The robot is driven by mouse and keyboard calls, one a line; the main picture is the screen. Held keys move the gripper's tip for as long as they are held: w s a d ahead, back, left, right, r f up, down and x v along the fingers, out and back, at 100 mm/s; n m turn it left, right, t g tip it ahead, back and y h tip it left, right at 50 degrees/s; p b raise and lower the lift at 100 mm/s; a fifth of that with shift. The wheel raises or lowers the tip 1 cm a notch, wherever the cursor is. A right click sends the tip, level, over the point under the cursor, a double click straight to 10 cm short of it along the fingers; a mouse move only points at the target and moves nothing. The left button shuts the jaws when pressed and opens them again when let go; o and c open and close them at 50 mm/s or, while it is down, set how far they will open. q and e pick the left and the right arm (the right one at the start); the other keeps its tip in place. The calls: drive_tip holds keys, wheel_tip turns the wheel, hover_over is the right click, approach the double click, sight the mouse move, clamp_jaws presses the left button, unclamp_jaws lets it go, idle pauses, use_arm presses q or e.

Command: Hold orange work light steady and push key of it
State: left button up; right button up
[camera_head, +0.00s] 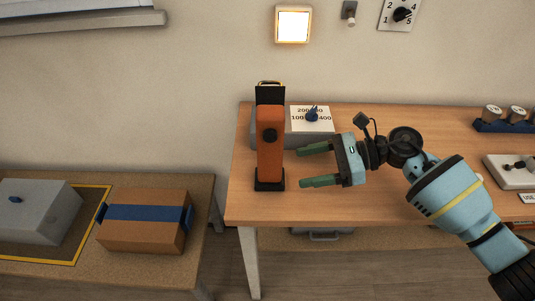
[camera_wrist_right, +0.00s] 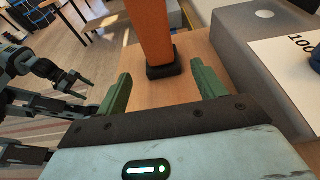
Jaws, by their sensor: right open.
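The orange work light (camera_head: 269,153) stands upright on the wooden table, with a black base, a black top and a round dark key (camera_head: 269,135) on its front. In the right wrist view its lower orange body (camera_wrist_right: 150,28) and black base lie ahead, between the lines of my fingers. My right gripper (camera_head: 302,167) is open and empty, just right of the light, with its green fingers pointing at it and a small gap left. My left gripper (camera_wrist_right: 75,84) shows small at the left of the right wrist view, away from the light; its opening is unclear.
A grey box with a dial (camera_head: 312,115) stands close behind and right of the light. On the lower left table are a cardboard box with a blue band (camera_head: 145,222) and a grey box (camera_head: 38,212). The table front (camera_head: 270,207) is clear.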

sight(275, 172)
drive_tip(key=x, duration=0.6)
drive_tip(key=shift+a+f+b, duration=0.15)
drive_tip(key=shift+a+b, duration=0.1)
drive_tip(key=shift+b, duration=0.1)
drive_tip(key=shift+a+f, duration=0.1)
drive_tip(key=shift+a, duration=0.45)
use_arm(q)
drive_tip(key=shift+w+f, duration=0.2)
drive_tip(key=shift+w, duration=0.35)
use_arm(e)
drive_tip(key=shift+a, duration=0.25)
use_arm(q)
drive_tip(key=shift+s+f, duration=0.1)
drive_tip(key=shift+s, duration=0.15)
use_arm(e)
drive_tip(key=c, duration=0.6)
use_arm(q)
drive_tip(key=shift+s+f, duration=0.1)
drive_tip(key=shift+s, duration=0.05)
drive_tip(key=c, duration=0.7)
clamp_jaws()
